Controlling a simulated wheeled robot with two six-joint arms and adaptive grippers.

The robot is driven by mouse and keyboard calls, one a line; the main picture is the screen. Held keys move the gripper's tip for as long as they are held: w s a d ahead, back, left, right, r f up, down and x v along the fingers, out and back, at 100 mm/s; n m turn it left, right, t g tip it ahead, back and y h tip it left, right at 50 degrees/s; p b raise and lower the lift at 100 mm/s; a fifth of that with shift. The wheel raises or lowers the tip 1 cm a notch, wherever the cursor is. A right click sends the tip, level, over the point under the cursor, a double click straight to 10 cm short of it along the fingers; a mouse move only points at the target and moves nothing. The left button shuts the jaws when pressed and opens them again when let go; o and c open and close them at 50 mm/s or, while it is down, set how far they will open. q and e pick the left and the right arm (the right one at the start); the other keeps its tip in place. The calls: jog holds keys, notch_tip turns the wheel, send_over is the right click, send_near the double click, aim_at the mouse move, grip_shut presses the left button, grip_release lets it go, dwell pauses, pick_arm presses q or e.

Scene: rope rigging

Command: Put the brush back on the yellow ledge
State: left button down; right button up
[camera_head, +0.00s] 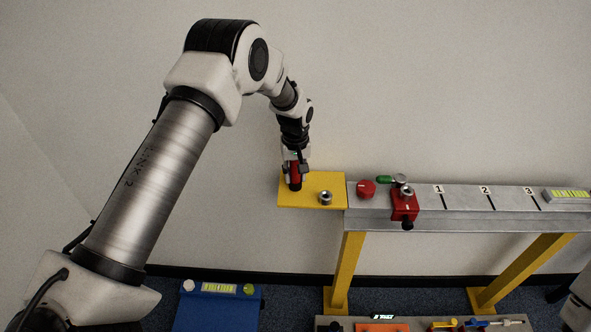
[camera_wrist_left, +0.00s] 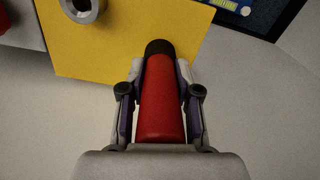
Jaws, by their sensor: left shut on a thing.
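The brush, a red cylinder with a black end, shows large in the left wrist view (camera_wrist_left: 162,105) and small in the head view (camera_head: 295,176). My left gripper (camera_head: 295,166) is shut on it, with one finger on each side in the left wrist view (camera_wrist_left: 160,88). The yellow ledge (camera_head: 312,197) is a flat plate at the left end of the grey beam. The gripper and brush are over its left part. I cannot tell whether the brush touches the ledge. The ledge also shows beyond the brush in the left wrist view (camera_wrist_left: 110,50). My right gripper is not in view.
A metal ring-shaped fitting (camera_head: 326,197) stands on the ledge right of the brush. The grey beam (camera_head: 460,200) carries a red knob (camera_head: 366,188), a red clamp (camera_head: 404,207) and numbered marks. A blue box (camera_head: 215,308) and a grey tray (camera_head: 345,324) are below.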

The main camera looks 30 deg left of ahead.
pick_arm(q)
jog(key=shift+w+f, duration=0.25)
jog(key=shift+f, duration=0.1)
jog(key=shift+s+f, duration=0.1)
jog(key=c, duration=1)
grip_release()
jog(key=shift+s, duration=0.1)
jog(key=shift+o, duration=0.9)
notch_tip(320, 180, up, 12)
jog(key=b, duration=0.3)
jog(key=shift+f, duration=0.25)
jog(key=shift+r, duration=0.45)
